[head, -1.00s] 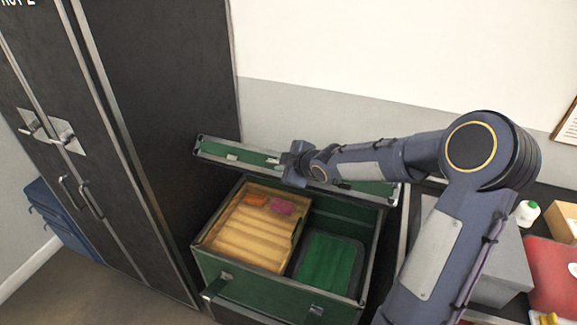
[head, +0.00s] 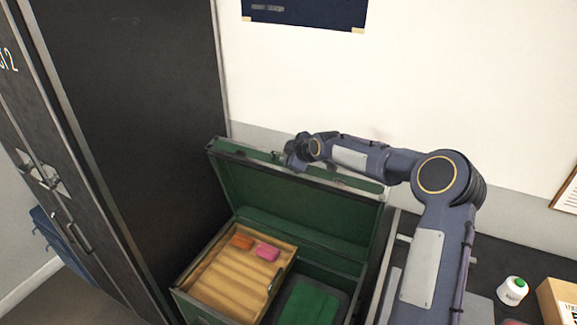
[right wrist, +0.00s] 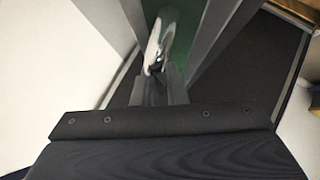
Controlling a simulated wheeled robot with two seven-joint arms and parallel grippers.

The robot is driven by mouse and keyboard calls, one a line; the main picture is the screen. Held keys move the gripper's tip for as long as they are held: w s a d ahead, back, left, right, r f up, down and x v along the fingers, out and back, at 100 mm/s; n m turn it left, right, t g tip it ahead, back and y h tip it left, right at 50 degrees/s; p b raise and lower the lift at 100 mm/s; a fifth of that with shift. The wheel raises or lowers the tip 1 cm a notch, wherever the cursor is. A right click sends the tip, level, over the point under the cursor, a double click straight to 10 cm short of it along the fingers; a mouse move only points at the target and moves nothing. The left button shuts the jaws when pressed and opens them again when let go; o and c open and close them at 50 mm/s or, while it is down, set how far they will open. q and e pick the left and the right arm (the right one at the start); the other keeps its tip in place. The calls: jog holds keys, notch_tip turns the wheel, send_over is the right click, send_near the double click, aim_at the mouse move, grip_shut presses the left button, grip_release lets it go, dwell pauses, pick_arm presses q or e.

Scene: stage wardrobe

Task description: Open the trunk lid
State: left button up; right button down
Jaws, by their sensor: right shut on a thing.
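The green trunk (head: 190,275) stands open beside the dark wardrobe. Its lid (head: 250,195) is raised to a steep angle, with its green inside facing me. My right gripper (head: 292,160) is at the middle of the lid's upper edge and shut on it. In the right wrist view, a shiny metal piece (right wrist: 158,45) on the lid lies between my fingers; I cannot tell exactly which fitting it is. My left gripper is not in view.
Inside the trunk are a wooden tray (head: 222,288) with an orange block (head: 241,242) and a pink block (head: 267,252), and a green item (head: 308,304). The wardrobe (head: 130,110) stands close on the left. A dark counter (head: 475,262) on the right holds a white bottle (head: 511,292) and a box (head: 563,302).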

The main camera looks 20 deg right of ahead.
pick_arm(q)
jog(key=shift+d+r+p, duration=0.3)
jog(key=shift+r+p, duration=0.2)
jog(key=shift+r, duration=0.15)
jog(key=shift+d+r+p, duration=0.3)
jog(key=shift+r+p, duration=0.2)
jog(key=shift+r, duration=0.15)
pick_arm(e)
jog(key=w+d, duration=0.5)
jog(key=shift+d+r+g, duration=0.25)
jog(key=shift+d+g, duration=0.05)
jog(key=shift+d, duration=0.05)
jog(key=c, duration=1.5)
grip_release()
jog(key=shift+o, duration=0.2)
